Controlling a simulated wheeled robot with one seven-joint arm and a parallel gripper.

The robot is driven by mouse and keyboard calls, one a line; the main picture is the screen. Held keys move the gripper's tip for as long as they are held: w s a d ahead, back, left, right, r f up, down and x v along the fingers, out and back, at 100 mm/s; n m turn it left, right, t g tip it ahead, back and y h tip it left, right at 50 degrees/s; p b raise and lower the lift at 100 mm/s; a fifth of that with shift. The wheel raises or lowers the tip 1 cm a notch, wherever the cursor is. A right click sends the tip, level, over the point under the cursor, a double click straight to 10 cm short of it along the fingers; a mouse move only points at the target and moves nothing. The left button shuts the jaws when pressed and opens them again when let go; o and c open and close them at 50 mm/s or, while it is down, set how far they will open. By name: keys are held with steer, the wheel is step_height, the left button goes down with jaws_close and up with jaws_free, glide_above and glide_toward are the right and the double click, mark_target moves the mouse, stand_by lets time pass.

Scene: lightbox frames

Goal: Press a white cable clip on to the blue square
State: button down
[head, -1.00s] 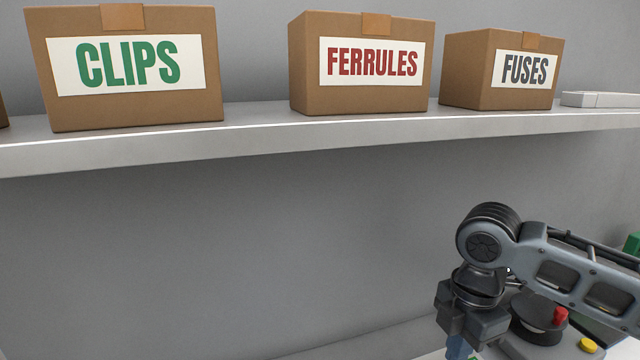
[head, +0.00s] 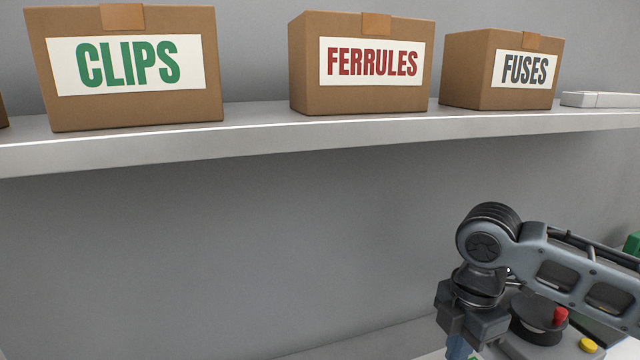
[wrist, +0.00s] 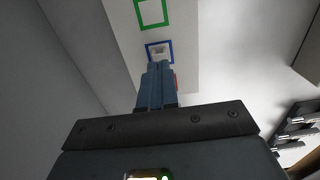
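My gripper (wrist: 158,66) shows in the wrist view with its two blue fingers close together, their tips at the blue square (wrist: 148,47). A small whitish thing, seemingly the white cable clip (wrist: 160,53), shows at the fingertips within the blue outline. I cannot tell whether it touches the surface. In the head view my gripper (head: 458,347) points down at the lower edge, and its tips are cut off by the frame. The blue square and the clip are out of sight there.
A green square outline (wrist: 152,13) lies beyond the blue one on the pale panel (wrist: 185,20). A red outline (wrist: 176,82) is mostly hidden behind the fingers. A dark base with a red button (head: 560,315) stands right of my gripper. Boxes stand on the shelf (head: 260,132) above.

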steer(key=shift+f+b, duration=0.45)
steer(key=shift+f, duration=0.4)
stand_by(0.6)
steer(key=shift+s+f, duration=0.15)
steer(key=shift+f, duration=0.1)
stand_by(2.1)
steer(key=shift+r, duration=0.1)
steer(key=shift+r+p, duration=3.2)
steer(key=shift+r, duration=0.4)
